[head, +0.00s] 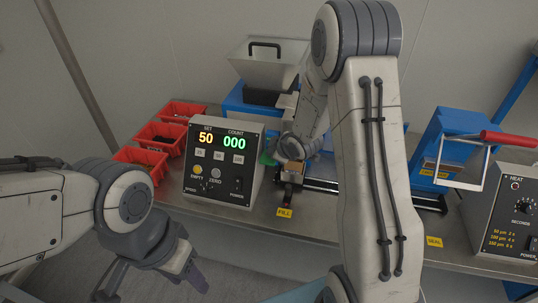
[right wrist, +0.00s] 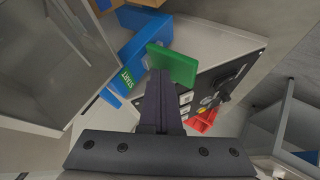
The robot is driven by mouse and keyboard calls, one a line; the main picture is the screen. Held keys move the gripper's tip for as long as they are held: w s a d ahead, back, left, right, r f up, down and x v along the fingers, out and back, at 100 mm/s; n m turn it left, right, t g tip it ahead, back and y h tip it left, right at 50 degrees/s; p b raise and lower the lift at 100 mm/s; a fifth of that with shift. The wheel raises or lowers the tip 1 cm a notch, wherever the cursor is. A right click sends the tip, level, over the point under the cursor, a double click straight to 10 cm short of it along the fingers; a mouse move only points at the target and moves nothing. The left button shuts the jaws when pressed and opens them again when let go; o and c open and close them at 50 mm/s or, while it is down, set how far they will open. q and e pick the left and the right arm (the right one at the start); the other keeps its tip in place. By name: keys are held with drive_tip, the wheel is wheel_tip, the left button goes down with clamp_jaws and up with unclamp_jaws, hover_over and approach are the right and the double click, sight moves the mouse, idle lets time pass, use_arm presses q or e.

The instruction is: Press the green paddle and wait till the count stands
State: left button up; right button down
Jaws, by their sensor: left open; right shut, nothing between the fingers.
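The green paddle (right wrist: 172,66) stands in front of my right gripper's fingertips in the right wrist view, beside a blue part with a START label (right wrist: 126,78). My right gripper (right wrist: 159,76) is shut and empty. Its tips overlap the paddle's near edge; I cannot tell whether they touch. In the head view only a sliver of the paddle (head: 267,158) shows beside my right wrist. The counter box (head: 224,160) reads SET 50 and COUNT 000 (head: 234,143). My left gripper (head: 190,282) is open and empty, low in front of the bench.
Several red bins (head: 141,157) stand left of the counter box. A hopper (head: 267,65) stands behind it. At the right are a blue press with a red handle (head: 508,139) and a heat box (head: 503,215). My right arm hides the middle of the bench.

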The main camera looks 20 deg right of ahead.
drive_tip(key=shift+f+b, duration=0.4)
drive_tip(key=shift+f, duration=0.15)
drive_tip(key=shift+r, duration=0.15)
idle(0.4)
drive_tip(key=shift+r+p, duration=1.3)
drive_tip(key=shift+r, duration=0.25)
wheel_tip(320, 180, up, 5)
drive_tip(key=p, duration=0.4)
